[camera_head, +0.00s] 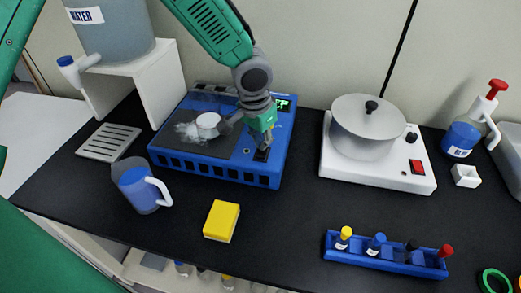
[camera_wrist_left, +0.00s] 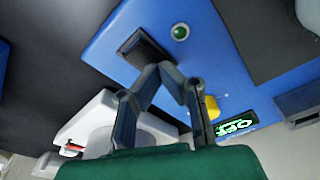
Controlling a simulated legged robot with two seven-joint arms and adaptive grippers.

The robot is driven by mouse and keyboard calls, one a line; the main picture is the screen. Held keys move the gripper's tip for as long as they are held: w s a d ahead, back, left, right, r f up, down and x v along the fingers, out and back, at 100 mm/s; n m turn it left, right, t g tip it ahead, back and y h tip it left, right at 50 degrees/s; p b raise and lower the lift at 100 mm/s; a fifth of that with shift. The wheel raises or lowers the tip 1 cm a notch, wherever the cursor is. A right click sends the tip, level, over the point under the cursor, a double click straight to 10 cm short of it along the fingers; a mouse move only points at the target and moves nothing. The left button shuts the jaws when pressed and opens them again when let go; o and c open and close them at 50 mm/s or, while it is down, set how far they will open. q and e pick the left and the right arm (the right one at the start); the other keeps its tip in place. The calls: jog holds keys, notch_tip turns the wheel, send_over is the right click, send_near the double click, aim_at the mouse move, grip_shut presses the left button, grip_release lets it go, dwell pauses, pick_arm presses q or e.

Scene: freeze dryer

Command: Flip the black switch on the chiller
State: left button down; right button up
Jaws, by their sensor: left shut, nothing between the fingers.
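The blue chiller (camera_head: 215,172) stands on the black bench, left of centre in the head view. Its black switch (camera_head: 261,155) is on the front right part of the top. In the left wrist view the switch (camera_wrist_left: 147,52) sits beside a round green button (camera_wrist_left: 180,31). A display (camera_wrist_left: 236,125) there reads OFF in green. My left gripper (camera_head: 264,143) points down over the chiller, shut and empty. In the left wrist view its fingertips (camera_wrist_left: 166,72) are close to the switch's edge; I cannot tell whether they touch. My right gripper is not in view.
A white lid-like piece (camera_head: 208,121) with vapour sits on the chiller's dark top. A blue jug (camera_head: 133,188) and yellow sponge (camera_head: 221,220) stand in front. A vial rack (camera_head: 385,262) and white hotplate (camera_head: 350,177) are to the right. The bench middle is clear.

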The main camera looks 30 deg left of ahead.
aim_at(265, 150)
pick_arm(q)
jog(key=r+p, duration=0.1)
jog(key=d+r+p, duration=0.1)
jog(key=shift+r, duration=0.4)
jog(key=shift+r+p, duration=0.35)
jog(key=shift+a+r+p, duration=0.3)
jog(key=shift+r+p, duration=0.3)
jog(key=shift+p, duration=0.05)
jog(key=shift+a+r+p, duration=0.3)
jog(key=shift+r+p, duration=0.25)
jog(key=shift+p, duration=0.05)
jog(key=shift+r+p, duration=0.3)
jog(key=shift+d+r, duration=0.2)
jog(key=shift+r, duration=0.05)
jog(key=shift+d, duration=0.3)
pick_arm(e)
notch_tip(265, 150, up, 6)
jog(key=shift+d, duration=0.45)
pick_arm(q)
jog(key=shift+a, duration=0.15)
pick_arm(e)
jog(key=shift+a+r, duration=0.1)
